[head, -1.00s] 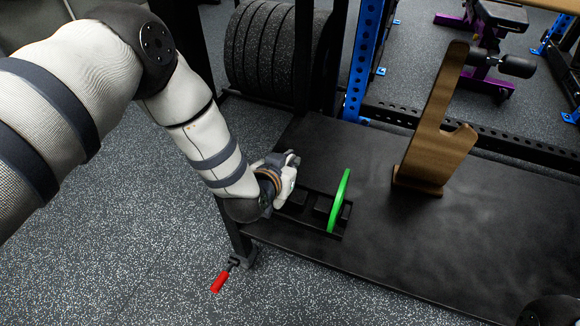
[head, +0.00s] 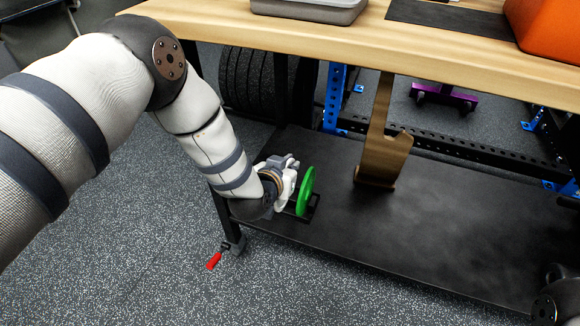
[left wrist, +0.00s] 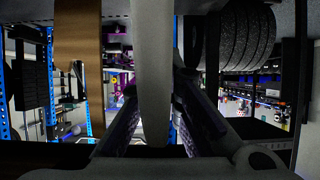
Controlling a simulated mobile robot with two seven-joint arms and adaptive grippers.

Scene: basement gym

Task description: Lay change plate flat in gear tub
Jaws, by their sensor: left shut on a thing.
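The green change plate (head: 306,191) stands on edge in a small black rack (head: 313,208) on the lower shelf. My left gripper (head: 293,186) is at its left side, shut on it. In the left wrist view the plate (left wrist: 152,60) shows edge-on as a pale upright band between the two fingers (left wrist: 154,100). A grey container (head: 310,10) and an orange bin (head: 552,28) on the bench top are cut off by the upper edge; I cannot tell which is the gear tub. My right gripper is not in view.
The wooden bench top (head: 340,40) overhangs the black lower shelf (head: 330,245). A brown wooden stand (head: 377,160) rises from the shelf right of the plate. A bench leg and dark tyre-like plates are behind my left arm. The shelf's right part is clear.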

